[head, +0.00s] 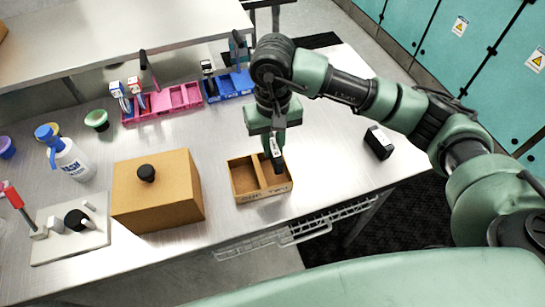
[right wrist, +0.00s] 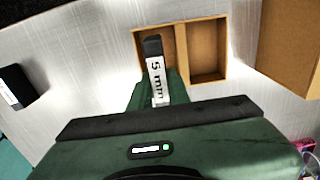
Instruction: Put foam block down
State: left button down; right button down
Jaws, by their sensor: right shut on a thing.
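My right gripper (head: 275,150) points down over the cardboard-brown two-compartment tray (head: 264,197) and is shut on a foam block (head: 276,149), black with a white label. The other compartment (right wrist: 208,50) looks empty. My left gripper is not in view.
A second black block with a white label (head: 379,142) lies on the table to the right of the tray. A brown box with a black knob (head: 158,190) stands to the left. Pink bins (head: 163,103) and blue bins (head: 229,86) stand behind. The table's front edge is close to the tray.

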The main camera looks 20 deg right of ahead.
aim_at(273, 153)
notch_tip(273, 153, down, 3)
jog(key=shift+f+p, duration=0.1)
jog(key=shift+p, duration=0.2)
notch_tip(273, 153, down, 3)
jog(key=shift+f+p, duration=0.15)
jog(key=shift+p, duration=0.45)
jog(key=shift+f, duration=0.4)
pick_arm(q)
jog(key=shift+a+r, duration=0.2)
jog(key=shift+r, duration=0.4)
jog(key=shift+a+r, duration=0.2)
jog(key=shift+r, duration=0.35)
pick_arm(e)
jog(key=shift+f+b, duration=0.2)
jog(key=shift+b, duration=0.15)
jog(key=c, duration=1.6)
grip_release()
jog(key=shift+r, duration=0.1)
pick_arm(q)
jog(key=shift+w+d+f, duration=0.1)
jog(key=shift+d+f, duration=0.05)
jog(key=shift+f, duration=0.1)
